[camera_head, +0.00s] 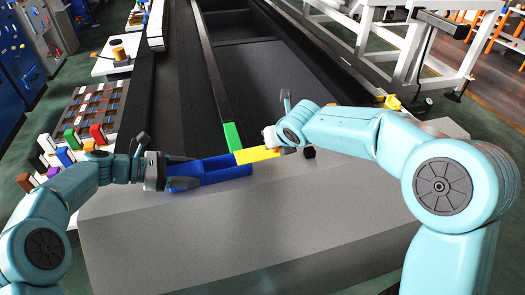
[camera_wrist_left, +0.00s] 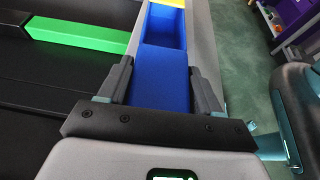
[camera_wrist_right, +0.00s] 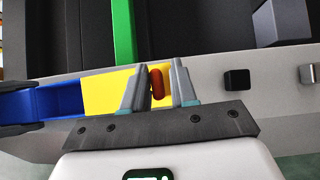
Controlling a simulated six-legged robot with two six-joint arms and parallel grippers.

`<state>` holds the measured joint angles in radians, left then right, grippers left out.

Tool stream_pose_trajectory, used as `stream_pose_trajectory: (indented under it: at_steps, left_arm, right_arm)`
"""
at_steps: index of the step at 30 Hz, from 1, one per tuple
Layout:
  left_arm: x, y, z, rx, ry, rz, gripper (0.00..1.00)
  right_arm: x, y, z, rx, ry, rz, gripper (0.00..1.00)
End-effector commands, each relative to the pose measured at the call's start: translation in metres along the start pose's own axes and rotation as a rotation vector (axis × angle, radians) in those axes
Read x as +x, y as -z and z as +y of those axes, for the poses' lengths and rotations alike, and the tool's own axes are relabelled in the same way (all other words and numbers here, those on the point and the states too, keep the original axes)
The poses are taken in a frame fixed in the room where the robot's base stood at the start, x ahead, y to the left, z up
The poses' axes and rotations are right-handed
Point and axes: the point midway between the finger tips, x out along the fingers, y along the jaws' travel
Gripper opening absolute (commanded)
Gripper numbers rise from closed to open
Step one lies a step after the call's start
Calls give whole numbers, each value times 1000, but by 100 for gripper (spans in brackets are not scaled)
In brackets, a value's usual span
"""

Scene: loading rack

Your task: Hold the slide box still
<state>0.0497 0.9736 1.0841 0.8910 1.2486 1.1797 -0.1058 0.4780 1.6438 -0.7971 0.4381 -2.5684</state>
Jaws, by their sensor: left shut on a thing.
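The slide box has a long blue part (camera_head: 215,171) and a yellow part (camera_head: 257,155) at its right end. It lies along the grey ledge in the head view. My left gripper (camera_head: 163,171) is shut on the left end of the blue part. In the left wrist view its fingers (camera_wrist_left: 161,85) lie along both sides of the blue part (camera_wrist_left: 164,78). My right gripper (camera_head: 270,137) is at the yellow part's right end. In the right wrist view a small red-brown piece (camera_wrist_right: 157,83) is between its fingers (camera_wrist_right: 158,82); firm contact on both sides is unclear.
A green bar (camera_head: 232,136) runs back over the dark bed behind the box. A small black block (camera_head: 309,152) sits on the grey ledge (camera_head: 200,225) to the right. Several coloured blocks and a rack (camera_head: 92,106) are at the left. The front of the ledge is clear.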

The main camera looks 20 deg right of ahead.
Motion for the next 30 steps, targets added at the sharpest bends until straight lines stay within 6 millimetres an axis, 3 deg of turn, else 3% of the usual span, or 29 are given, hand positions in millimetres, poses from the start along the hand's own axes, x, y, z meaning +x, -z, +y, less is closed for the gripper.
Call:
stream_pose_trajectory:
  at_steps: [1, 15, 30]
  left_arm:
    - [1, 3, 0, -2, 0, 4, 19]
    - [1, 2, 0, -1, 0, 4, 19]
    - [1, 1, 0, -1, 0, 3, 19]
  right_arm:
    - [1, 5, 1, -2, 2, 17, 30]
    - [-36, -29, 1, -2, 0, 4, 30]
    - [-37, -30, 1, -2, -1, 2, 30]
